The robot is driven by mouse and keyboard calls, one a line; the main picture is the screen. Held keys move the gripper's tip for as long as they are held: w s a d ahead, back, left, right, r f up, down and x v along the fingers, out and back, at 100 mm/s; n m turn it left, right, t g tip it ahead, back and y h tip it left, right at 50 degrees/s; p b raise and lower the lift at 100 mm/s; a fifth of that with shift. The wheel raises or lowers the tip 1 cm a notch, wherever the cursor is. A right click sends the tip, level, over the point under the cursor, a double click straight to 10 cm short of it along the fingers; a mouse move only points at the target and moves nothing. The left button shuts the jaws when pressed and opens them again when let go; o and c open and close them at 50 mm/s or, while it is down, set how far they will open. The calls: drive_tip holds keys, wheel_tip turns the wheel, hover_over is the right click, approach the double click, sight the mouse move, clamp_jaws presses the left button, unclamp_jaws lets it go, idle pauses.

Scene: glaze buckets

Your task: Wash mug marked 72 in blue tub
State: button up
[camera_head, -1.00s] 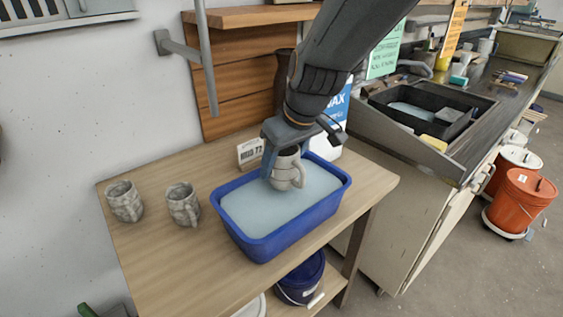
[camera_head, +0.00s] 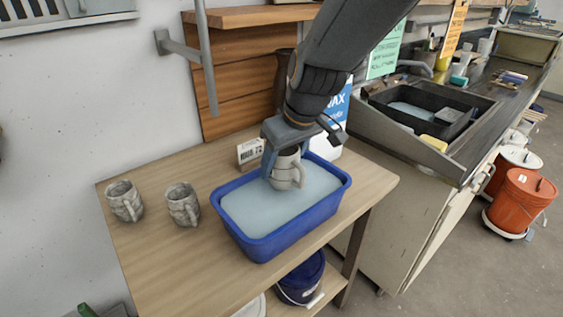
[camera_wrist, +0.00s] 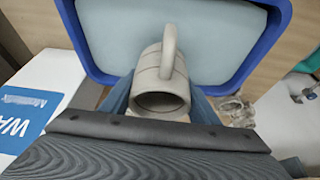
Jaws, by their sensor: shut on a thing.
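A blue tub (camera_head: 258,246) of pale cloudy water stands on the wooden table. My gripper (camera_head: 284,165) is over the tub's back part, pointing down, shut on a pale grey mug (camera_head: 287,172). The mug's lower part is at or just above the water; I cannot tell which. In the wrist view the held mug (camera_wrist: 163,82) shows its open mouth and handle, with the tub (camera_wrist: 270,40) beyond. A small card (camera_head: 250,152) reading what looks like 72 stands behind the tub. No number shows on the mug.
Two similar mugs, one at far left (camera_head: 124,202) and one nearer the tub (camera_head: 183,206), stand on the table (camera_head: 200,262). A white box with blue print (camera_head: 337,125) is behind the tub. A dark sink (camera_head: 425,105) is at right. Orange bucket (camera_head: 522,200) stands on the floor.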

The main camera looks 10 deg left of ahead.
drive_tip(key=shift+r, duration=0.1)
idle(0.3)
drive_tip(key=shift+r+p, duration=1.65)
drive_tip(key=shift+r, duration=0.55)
